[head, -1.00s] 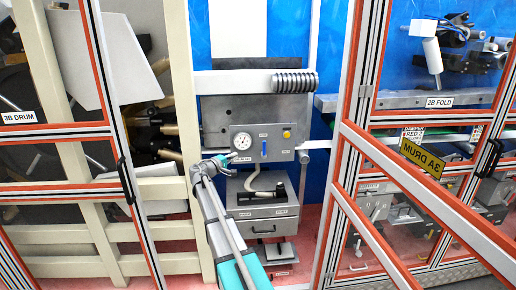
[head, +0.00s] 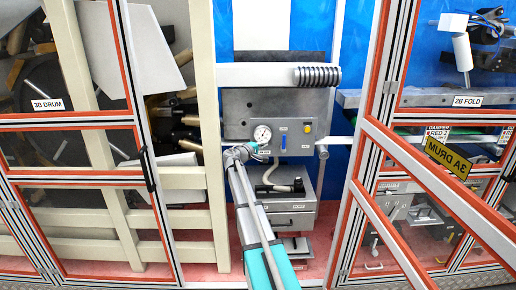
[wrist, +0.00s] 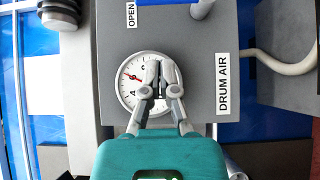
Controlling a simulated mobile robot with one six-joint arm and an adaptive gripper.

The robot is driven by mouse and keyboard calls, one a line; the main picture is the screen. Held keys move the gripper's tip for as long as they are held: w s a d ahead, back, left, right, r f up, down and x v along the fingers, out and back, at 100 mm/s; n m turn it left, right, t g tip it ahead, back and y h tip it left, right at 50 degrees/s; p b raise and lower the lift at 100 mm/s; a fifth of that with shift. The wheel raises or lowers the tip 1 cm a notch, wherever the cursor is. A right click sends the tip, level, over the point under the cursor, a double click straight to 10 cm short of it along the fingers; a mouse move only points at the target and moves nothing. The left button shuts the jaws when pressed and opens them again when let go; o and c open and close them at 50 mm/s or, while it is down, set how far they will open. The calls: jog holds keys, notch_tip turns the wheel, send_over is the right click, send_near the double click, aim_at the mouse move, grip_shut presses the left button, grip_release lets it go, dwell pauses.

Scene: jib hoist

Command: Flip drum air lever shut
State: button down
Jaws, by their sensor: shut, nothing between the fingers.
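The drum air panel (head: 240,131) is a grey box with a round white gauge (head: 262,134), a blue lever (head: 283,142) and a yellow knob. The lever stands upright, just right of the gauge. In the wrist view the panel is turned sideways; an OPEN label (wrist: 131,15) and a DRUM AIR label (wrist: 223,83) show. Only a blue sliver of the lever (wrist: 153,2) shows at the top edge, beside a grey stub. My gripper (wrist: 157,68) is shut and empty in front of the gauge (wrist: 128,78), left of the lever in the head view (head: 261,152). Contact cannot be told.
A grey box with a curved hose (head: 270,176) sits below the panel. A white bar with a dark ribbed end (head: 317,76) crosses above it. Orange-edged frames stand on both sides, the right one with a slanting rail (head: 420,180).

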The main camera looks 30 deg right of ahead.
jog(key=d, duration=0.4)
jog(key=shift+s+d, duration=0.15)
jog(key=shift+d, duration=0.2)
jog(key=shift+s+d, duration=0.5)
jog(key=shift+d, duration=0.35)
jog(key=shift+w+a, duration=0.15)
jog(key=shift+a, duration=0.05)
jog(key=shift+r+p, duration=0.1)
jog(key=shift+p, duration=0.25)
